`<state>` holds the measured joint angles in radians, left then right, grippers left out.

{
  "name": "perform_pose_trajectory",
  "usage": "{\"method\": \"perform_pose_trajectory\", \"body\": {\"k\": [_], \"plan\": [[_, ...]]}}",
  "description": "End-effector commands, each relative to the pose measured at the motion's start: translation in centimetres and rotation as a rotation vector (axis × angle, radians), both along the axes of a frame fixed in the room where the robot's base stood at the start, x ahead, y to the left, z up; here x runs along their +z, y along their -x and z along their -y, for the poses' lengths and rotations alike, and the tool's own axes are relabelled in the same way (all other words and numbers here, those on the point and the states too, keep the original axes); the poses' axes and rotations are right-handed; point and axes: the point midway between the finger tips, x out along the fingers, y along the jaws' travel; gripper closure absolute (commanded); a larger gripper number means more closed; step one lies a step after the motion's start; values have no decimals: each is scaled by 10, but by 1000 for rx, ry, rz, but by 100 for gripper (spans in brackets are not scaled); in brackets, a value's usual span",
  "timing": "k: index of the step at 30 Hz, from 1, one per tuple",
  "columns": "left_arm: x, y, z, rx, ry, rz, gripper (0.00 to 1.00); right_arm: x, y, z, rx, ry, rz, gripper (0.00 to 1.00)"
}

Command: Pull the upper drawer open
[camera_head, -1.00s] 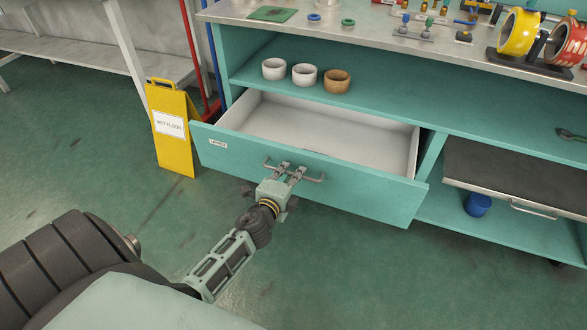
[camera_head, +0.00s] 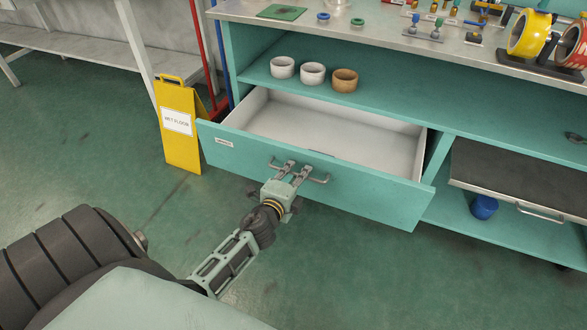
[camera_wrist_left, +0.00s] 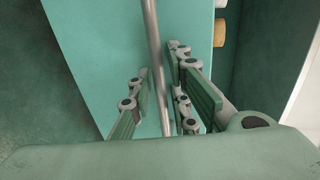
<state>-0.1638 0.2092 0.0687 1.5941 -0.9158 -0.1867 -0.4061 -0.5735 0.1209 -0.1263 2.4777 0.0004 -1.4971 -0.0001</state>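The upper drawer (camera_head: 350,192) is the wide teal one with a small label at its left, and it stands well out from the teal cabinet. Its white inside (camera_head: 320,130) shows and looks empty. A grey bar handle (camera_head: 318,181) runs across its front. My left gripper (camera_head: 292,173) is at the middle of this handle. Finger contact is partly hidden. My right gripper is not in view.
A yellow wet floor sign (camera_head: 179,125) stands just left of the drawer. Cups (camera_head: 313,74) stand on the shelf above. A dark pull-out tray (camera_head: 515,180) and a blue cup (camera_head: 484,207) are at the right. The floor before the drawer is clear.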

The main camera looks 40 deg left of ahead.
Motion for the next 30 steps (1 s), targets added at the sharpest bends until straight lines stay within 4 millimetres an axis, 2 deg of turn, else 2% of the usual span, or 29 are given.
{"method": "perform_pose_trajectory", "body": {"k": [5, 12, 18, 23, 30], "plan": [[3, 22, 5, 0, 0, -3, 83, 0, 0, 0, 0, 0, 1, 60], [13, 72, 17, 1, 3, -3, 83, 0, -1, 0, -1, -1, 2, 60], [20, 102, 24, 1, 2, -3, 83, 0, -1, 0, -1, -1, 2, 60], [23, 112, 27, 1, 0, -2, 83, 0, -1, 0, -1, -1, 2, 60], [23, 113, 27, 1, 0, -1, 83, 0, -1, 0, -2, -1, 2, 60]]}}
